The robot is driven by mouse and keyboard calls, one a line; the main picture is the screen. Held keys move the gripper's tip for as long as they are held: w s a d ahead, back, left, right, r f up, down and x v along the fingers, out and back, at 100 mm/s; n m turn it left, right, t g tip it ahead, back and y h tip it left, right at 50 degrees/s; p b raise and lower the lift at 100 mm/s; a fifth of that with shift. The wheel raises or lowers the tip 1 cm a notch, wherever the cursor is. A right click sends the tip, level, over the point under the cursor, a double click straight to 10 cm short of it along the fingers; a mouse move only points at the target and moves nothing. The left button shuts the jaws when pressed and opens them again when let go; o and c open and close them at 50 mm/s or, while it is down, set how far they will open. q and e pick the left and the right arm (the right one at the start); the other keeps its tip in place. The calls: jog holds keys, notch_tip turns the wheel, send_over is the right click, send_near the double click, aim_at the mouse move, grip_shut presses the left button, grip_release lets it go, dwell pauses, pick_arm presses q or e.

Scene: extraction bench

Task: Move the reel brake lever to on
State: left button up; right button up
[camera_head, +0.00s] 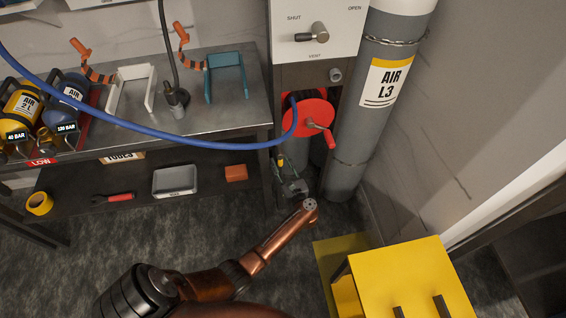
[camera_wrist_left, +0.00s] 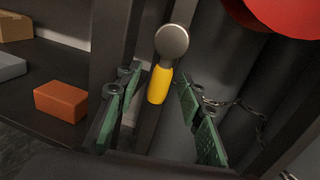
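The reel brake lever (camera_wrist_left: 161,83) has a yellow grip hanging down from a round grey hub in the left wrist view. In the head view a small yellow part of it (camera_head: 280,161) shows below the red hose reel (camera_head: 302,118). My left gripper (camera_head: 289,183) is just below the lever, in front of the dark post. Its green-padded fingers are open, one on each side of the yellow grip in the wrist view, with no visible contact. I cannot tell how far the grip reaches between them. No on or off marking is readable. My right gripper is not in view.
A blue hose (camera_head: 190,142) loops from the reel across the bench (camera_head: 225,118). A grey AIR L3 cylinder (camera_head: 361,150) stands right of the reel. An orange block (camera_head: 236,173) lies on the lower shelf. A yellow stand (camera_head: 408,275) occupies the floor at the lower right.

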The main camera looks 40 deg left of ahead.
pick_arm(q)
jog(key=shift+a, duration=0.15)
jog(key=shift+c, duration=0.4)
grip_shut()
